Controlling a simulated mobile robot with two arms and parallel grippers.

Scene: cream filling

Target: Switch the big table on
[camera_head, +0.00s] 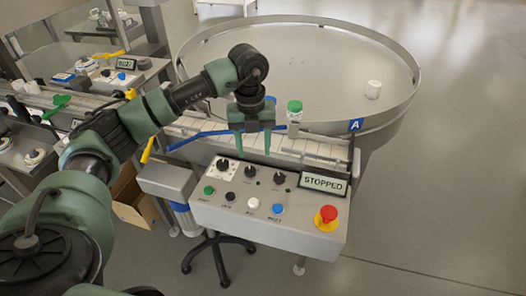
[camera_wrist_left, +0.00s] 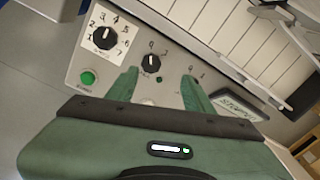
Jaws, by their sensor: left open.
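The big round table (camera_head: 300,62) with a raised metal rim stands behind a conveyor. Its grey control panel (camera_head: 300,226) shows a display (camera_head: 324,183) reading STOPPED. The panel has a numbered dial (camera_head: 222,164), a middle black knob (camera_head: 250,171) and a right black knob (camera_head: 279,178). My left gripper (camera_head: 253,152) is open and points down over the knobs. In the left wrist view the middle knob (camera_wrist_left: 150,64) shows between its fingertips (camera_wrist_left: 161,80), with no contact visible. The numbered dial (camera_wrist_left: 103,38) is left of them. The right knob is hidden there behind a finger.
Along the panel's front are a green button (camera_head: 209,190), black, white and blue buttons, and a red emergency stop (camera_head: 326,217). Open floor lies right.

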